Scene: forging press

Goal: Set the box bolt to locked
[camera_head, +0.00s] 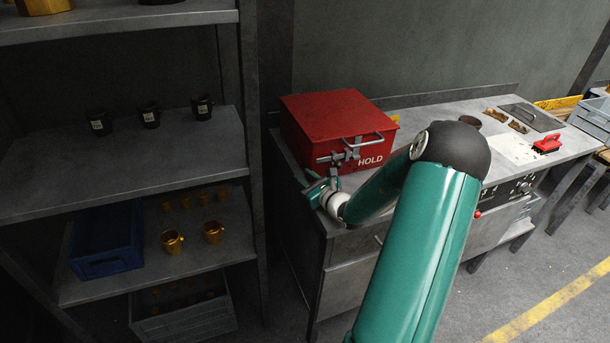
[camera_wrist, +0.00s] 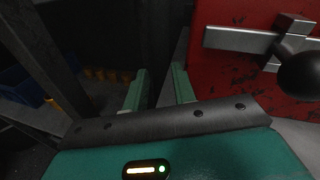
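The red box (camera_head: 335,122) marked HOLD stands on the left end of the workbench, its lid shut. The bolt (camera_head: 338,157) is a grey bar on the box's front face, left of the lettering. In the wrist view the bolt bar (camera_wrist: 238,39) runs level across the red face, with a bracket and a round black knob (camera_wrist: 302,76) at the right edge. My gripper (camera_head: 313,182) is in front of the box's lower left corner, below the bolt. In the wrist view the fingers of my gripper (camera_wrist: 159,82) are apart with nothing between them, left of the bolt and not touching it.
A metal shelf (camera_head: 130,167) on the left holds black cups (camera_head: 150,115), brass cups (camera_head: 172,241) and a blue crate (camera_head: 108,237). The workbench (camera_head: 440,112) extends right, with a red-handled brush (camera_head: 547,143) on it. My arm covers part of the bench front.

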